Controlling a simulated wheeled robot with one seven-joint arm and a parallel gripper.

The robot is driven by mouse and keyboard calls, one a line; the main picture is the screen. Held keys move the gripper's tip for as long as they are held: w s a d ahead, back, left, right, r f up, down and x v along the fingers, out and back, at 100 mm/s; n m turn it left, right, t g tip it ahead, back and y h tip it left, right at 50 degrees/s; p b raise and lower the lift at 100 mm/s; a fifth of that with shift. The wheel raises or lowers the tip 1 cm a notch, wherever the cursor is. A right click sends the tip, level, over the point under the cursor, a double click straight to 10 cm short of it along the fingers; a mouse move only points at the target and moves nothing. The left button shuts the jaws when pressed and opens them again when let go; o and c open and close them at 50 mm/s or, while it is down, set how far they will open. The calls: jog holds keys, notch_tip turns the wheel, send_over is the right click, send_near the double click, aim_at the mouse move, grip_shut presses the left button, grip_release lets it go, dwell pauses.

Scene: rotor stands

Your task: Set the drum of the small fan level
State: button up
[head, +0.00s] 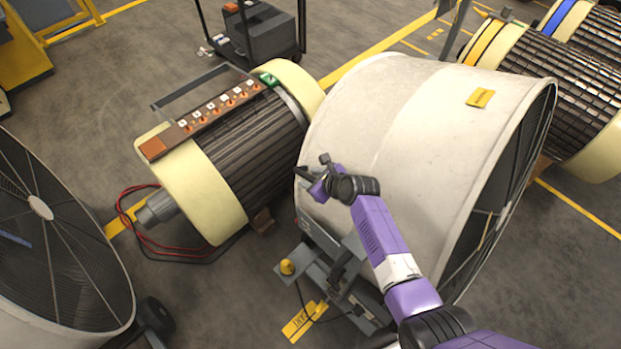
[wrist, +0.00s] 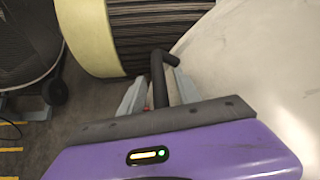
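The large off-white fan drum (head: 400,120) lies on its side on a grey stand (head: 340,285), its grille facing right. It also fills the right of the wrist view (wrist: 270,60). A second fan (head: 60,240) stands at the left edge, its grille facing me. Their labels do not tell me which is the small one. My gripper (head: 312,182) is at the left rim of the middle drum. In the wrist view a black bent handle (wrist: 159,75) stands between the grey fingers of my gripper (wrist: 160,92). Whether they press on it I cannot tell.
A cream-ended rotor (head: 250,145) with a tool rack (head: 213,110) on top lies close left of the drum. Red cables (head: 140,225) lie on the floor. More rotors (head: 520,75) stand behind right. A dark cart (head: 258,35) is at the back.

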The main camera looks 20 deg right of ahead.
jog(key=shift+w, duration=0.1)
jog(key=shift+c, duration=0.2)
grip_shut()
jog(key=shift+f, duration=0.1)
dwell(1.2)
